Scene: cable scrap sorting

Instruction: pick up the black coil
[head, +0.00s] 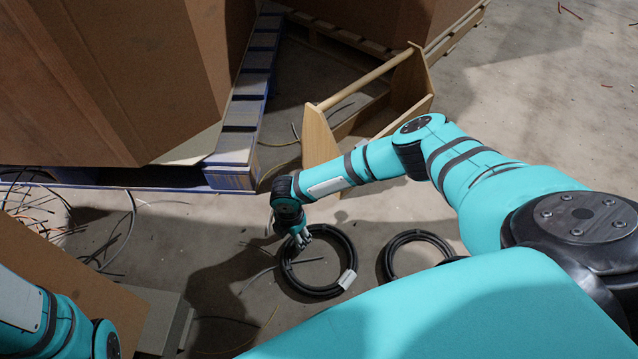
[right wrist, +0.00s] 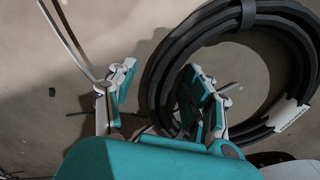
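A black coil (head: 313,291) with a white tag lies flat on the floor in the head view. It also fills the upper right of the right wrist view (right wrist: 163,72). My right gripper (head: 302,240) is at the coil's upper left rim. In the right wrist view my right gripper (right wrist: 160,92) is open, with the coil's left rim showing between its fingers and the right finger over the ring's opening. I cannot tell whether they touch. A second black coil (head: 392,250) lies to the right, partly hidden by my right arm. My left gripper is out of view.
Loose cable scraps (head: 270,268) lie left of the coil. A wooden carrier with a round handle (head: 365,80) and a blue pallet (head: 240,120) stand behind. Large cardboard boxes (head: 110,80) fill the upper left. A grey box (head: 165,320) sits at lower left.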

